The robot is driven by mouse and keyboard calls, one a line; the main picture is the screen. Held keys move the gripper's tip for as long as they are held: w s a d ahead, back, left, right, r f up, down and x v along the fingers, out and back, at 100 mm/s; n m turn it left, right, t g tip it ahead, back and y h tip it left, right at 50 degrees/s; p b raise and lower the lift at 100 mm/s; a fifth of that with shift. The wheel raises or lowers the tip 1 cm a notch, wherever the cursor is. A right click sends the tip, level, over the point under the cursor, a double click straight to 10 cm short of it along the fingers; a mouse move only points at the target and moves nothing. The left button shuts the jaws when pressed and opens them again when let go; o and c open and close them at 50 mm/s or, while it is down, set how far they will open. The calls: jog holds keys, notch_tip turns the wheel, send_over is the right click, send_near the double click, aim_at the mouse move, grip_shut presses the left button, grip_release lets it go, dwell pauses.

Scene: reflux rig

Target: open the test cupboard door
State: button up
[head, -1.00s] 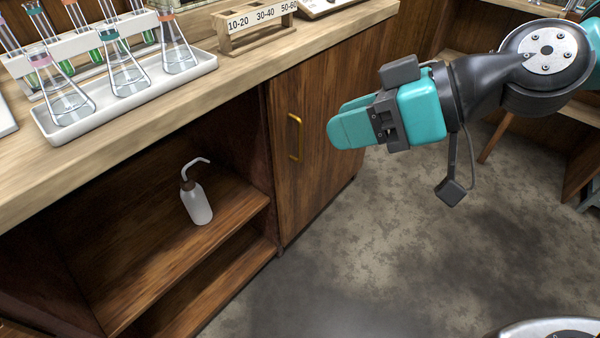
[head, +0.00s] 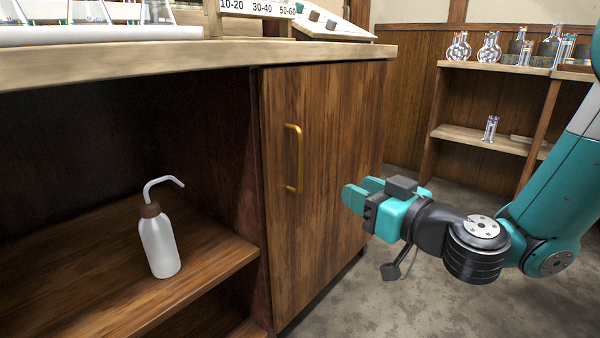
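The cupboard door (head: 330,150) is a dark brown wooden panel under the bench top, to the right of an open shelf bay. It looks shut, flush with the cupboard front. Its upright brass handle (head: 299,160) is near the door's left edge, in the upper half. My gripper (head: 357,195) is right of the handle and a little lower in the picture, pointing left. It is apart from the handle and holds nothing that I can see. Its teal fingers overlap in this view, so the gap between them is unclear.
A white wash bottle (head: 160,243) stands upright on the open shelf (head: 215,255) left of the door. Glassware and a labelled rack (head: 262,8) stand on the bench top (head: 190,54). A shelf unit (head: 500,72) with flasks is at the back right. Some floor there is clear.

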jog(key=p, duration=0.8)
send_over(300, 186)
jog(key=shift+w+r, duration=0.1)
jog(key=shift+w, duration=0.2)
grip_shut()
